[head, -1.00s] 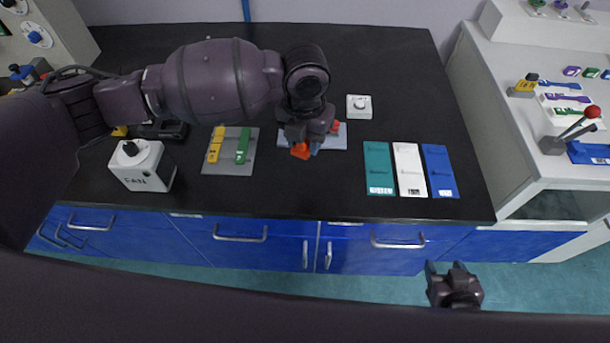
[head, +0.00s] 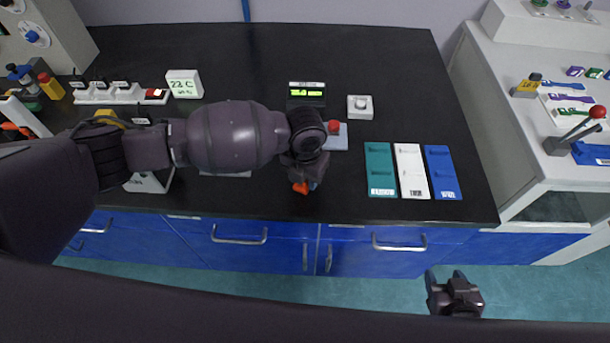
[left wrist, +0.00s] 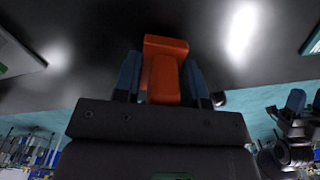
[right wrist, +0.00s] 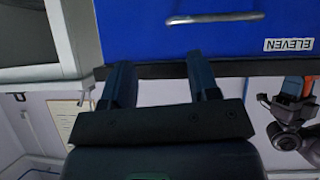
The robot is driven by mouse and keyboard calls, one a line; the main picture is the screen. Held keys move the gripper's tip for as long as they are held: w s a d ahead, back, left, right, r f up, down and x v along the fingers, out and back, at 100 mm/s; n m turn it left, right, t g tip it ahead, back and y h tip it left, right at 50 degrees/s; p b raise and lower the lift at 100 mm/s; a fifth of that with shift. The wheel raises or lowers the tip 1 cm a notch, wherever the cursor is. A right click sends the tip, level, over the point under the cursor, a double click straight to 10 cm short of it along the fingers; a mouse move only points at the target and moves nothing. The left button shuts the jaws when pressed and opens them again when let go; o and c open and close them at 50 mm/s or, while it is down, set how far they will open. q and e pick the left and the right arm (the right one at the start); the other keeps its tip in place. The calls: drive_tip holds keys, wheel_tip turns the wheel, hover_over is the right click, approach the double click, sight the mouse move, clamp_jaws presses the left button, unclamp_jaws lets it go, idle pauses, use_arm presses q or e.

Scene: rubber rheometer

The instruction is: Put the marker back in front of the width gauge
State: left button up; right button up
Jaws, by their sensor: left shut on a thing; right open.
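The orange marker (head: 299,188) is held in my left gripper (head: 306,184), over the front strip of the black bench. In the left wrist view the marker (left wrist: 165,72) stands between the two fingers of my left gripper (left wrist: 163,80). I cannot tell whether it touches the bench. Behind it is a pale blue plate with a red knob (head: 334,138), partly hidden by my arm, and a box with a lit green display (head: 306,92). I cannot tell which is the width gauge. My right gripper (head: 446,278) is open and empty, in front of the bench over the floor.
A small white box with a grey knob (head: 360,107) stands behind. A grey plate (head: 226,174) is mostly hidden under my left arm. The bench's front edge is close to the marker.

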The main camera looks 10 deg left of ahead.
use_arm(q)
drive_tip(key=shift+f, duration=0.1)
drive_tip(key=o, duration=0.7)
drive_tip(key=shift+o, duration=0.2)
use_arm(e)
drive_tip(key=shift+w+a+r, duration=0.1)
drive_tip(key=shift+w+r, duration=0.3)
drive_tip(key=shift+w, duration=0.15)
drive_tip(key=shift+s, duration=0.1)
use_arm(q)
drive_tip(key=shift+r, duration=0.35)
wheel_tip(320, 180, up, 10)
drive_tip(key=shift+f+p, duration=0.1)
drive_tip(key=shift+p, duration=0.35)
drive_tip(key=shift+r, duration=0.9)
use_arm(e)
drive_tip(key=shift+w+r, duration=0.25)
drive_tip(key=shift+r, duration=0.45)
drive_tip(key=shift+s, duration=0.1)
